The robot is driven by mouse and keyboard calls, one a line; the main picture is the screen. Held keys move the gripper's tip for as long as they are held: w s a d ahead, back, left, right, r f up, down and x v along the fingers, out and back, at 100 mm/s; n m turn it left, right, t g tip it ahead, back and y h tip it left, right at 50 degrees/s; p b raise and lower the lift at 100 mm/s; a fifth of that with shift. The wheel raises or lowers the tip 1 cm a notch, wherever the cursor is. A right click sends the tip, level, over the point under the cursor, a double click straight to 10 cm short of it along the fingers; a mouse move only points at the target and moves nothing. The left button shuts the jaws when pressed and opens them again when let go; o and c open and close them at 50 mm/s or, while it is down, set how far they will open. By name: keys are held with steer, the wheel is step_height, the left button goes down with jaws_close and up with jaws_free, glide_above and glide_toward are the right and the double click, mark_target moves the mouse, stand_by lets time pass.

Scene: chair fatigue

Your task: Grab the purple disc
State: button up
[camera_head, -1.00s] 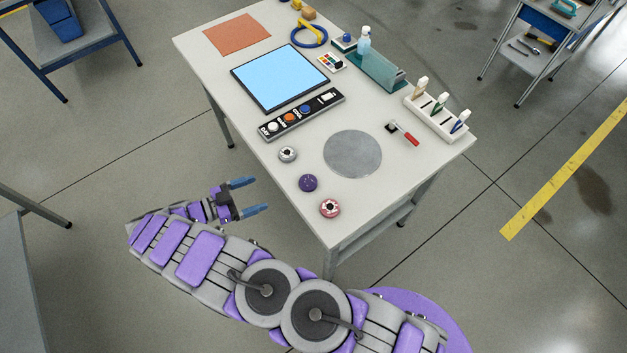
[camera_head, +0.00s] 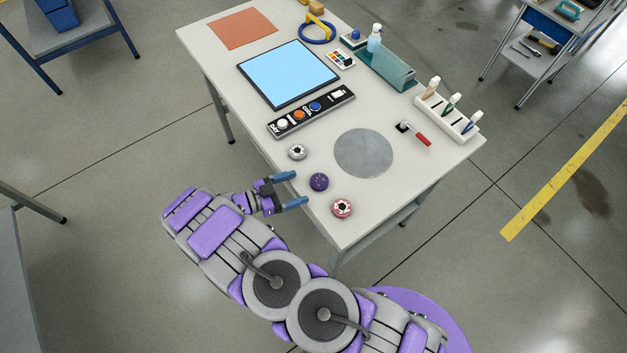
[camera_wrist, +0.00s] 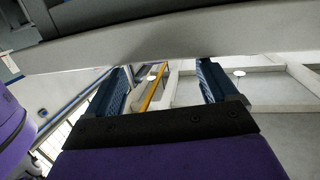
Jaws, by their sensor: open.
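The purple disc (camera_head: 319,182) lies on the white table near its front edge, between a grey-white disc (camera_head: 298,152) and a red-pink disc (camera_head: 341,208). My gripper (camera_head: 290,189) is open and empty, at the table's front edge just left of the purple disc, with its fingers pointing toward it. In the wrist view the two blue fingers (camera_wrist: 163,85) stand apart with nothing between them. The table's edge (camera_wrist: 160,58) crosses above them there, and the purple disc does not show in that view.
On the table (camera_head: 240,72) are a round grey plate (camera_head: 364,153), a button panel (camera_head: 311,111), a blue screen (camera_head: 288,74), a red-handled tool (camera_head: 415,133) and a white bottle rack (camera_head: 447,112). A blue-framed stand (camera_head: 90,38) is at the far left.

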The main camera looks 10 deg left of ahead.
mark_target(313, 182)
steer(key=w+d, duration=0.1)
steer(key=d, duration=0.1)
steer(key=w+d, duration=0.1)
steer(key=d, duration=0.1)
steer(key=w+d, duration=0.1)
steer(key=d, duration=0.2)
steer(key=shift+w+r+b, duration=0.15)
steer(key=shift+w+b, duration=0.15)
steer(key=shift+a, duration=0.8)
steer(key=shift+a+f, duration=0.3)
steer(key=shift+a, duration=0.15)
steer(key=shift+c, duration=1.4)
steer(key=shift+d+r, duration=0.15)
steer(key=shift+d, duration=0.7)
steer(key=c, duration=0.6)
steer(key=shift+a, duration=0.1)
steer(key=c, duration=0.3)
steer(key=shift+a, duration=0.35)
